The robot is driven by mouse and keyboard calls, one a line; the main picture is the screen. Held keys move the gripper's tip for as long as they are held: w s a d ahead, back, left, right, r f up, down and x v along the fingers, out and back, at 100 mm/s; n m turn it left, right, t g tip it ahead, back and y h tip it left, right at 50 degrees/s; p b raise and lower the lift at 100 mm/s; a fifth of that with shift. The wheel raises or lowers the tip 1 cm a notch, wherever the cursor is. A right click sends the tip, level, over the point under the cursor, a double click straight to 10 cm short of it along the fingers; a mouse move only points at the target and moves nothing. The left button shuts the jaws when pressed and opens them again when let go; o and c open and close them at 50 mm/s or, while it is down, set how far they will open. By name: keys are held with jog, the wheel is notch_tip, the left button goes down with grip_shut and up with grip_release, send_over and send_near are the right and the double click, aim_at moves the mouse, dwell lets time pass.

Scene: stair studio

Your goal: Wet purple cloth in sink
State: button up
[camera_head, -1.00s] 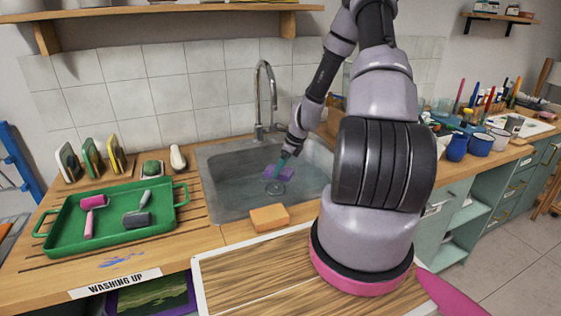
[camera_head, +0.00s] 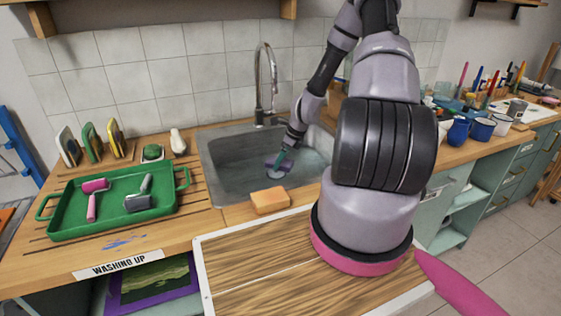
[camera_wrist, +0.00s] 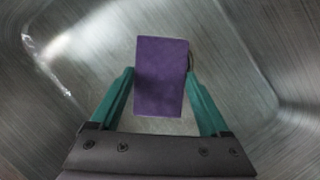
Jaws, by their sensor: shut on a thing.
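The purple cloth (camera_wrist: 161,78) is a flat rectangle between the two green fingers of my gripper (camera_wrist: 161,75) in the wrist view. In the head view the purple cloth (camera_head: 276,163) shows small at the tip of my gripper (camera_head: 281,158), down inside the grey metal sink (camera_head: 225,190). The gripper is shut on the cloth. The sink looks to hold water, and the cloth appears low in the basin, at or under the surface; which I cannot tell exactly. The tap (camera_head: 266,85) stands behind the sink.
An orange-tan sponge (camera_head: 270,200) sits on the sink's front edge. A green tray (camera_head: 75,215) with a pink roller and a grey roller is at left. Upright sponges (camera_head: 90,143) and a green scrubber (camera_head: 152,152) stand behind it. Blue and white mugs (camera_head: 480,128) are at right.

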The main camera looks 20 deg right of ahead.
jog(key=shift+r, duration=0.15)
notch_tip(320, 180, up, 11)
dwell(1.1)
dwell(1.9)
notch_tip(320, 180, up, 4)
jog(key=shift+f, duration=0.1)
dwell(0.4)
dwell(0.6)
